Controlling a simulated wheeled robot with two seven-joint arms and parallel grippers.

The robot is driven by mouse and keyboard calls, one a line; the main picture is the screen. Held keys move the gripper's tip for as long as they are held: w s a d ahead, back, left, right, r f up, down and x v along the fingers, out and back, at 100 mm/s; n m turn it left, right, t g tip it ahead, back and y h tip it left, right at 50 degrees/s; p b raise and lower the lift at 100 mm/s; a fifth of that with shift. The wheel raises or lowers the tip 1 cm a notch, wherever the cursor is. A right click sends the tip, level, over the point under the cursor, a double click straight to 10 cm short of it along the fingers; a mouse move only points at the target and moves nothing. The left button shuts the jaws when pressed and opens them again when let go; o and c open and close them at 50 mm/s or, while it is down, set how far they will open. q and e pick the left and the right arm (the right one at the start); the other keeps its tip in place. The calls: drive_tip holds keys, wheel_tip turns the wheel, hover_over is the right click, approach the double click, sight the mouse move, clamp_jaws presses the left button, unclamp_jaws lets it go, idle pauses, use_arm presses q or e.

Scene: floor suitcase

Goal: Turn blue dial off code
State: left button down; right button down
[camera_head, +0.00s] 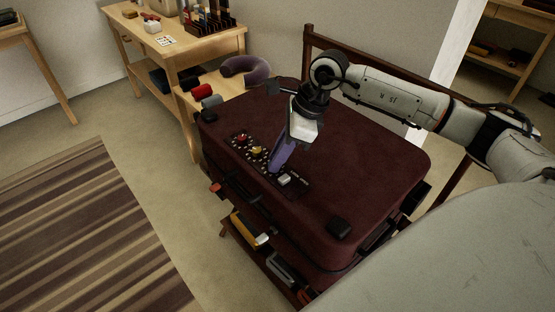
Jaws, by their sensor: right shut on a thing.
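The dark red suitcase (350,150) lies flat with a dial panel along its front left edge. A red dial (242,138) and a yellow dial (257,150) show on the panel, each ringed by small pale marks. My right gripper (274,168) reaches down from above, its purplish fingers shut at the panel, just right of the yellow dial. The fingers cover the spot in line with the other dials, so the blue dial between them is hidden and its setting cannot be read. My left gripper is out of view.
A wooden table (190,45) with small objects and a purple neck pillow (245,70) stand behind. A striped rug (85,230) lies left.

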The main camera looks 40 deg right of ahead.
drive_tip(key=shift+w+n+g+b, duration=0.15)
drive_tip(key=shift+n+g+b, duration=0.2)
drive_tip(key=shift+n, duration=0.65)
drive_tip(key=n, duration=0.2)
drive_tip(key=n+g+y+b, duration=0.1)
drive_tip(key=n, duration=0.1)
drive_tip(key=shift+w+d+g, duration=0.1)
drive_tip(key=shift+w+g, duration=0.1)
drive_tip(key=shift+g, duration=0.05)
drive_tip(key=shift+w+n+g+b, duration=0.15)
drive_tip(key=shift+n+g+b, duration=0.65)
drive_tip(key=shift+n, duration=1.3)
drive_tip(key=shift+r, duration=0.1)
drive_tip(key=c, duration=1.6)
unclamp_jaws()
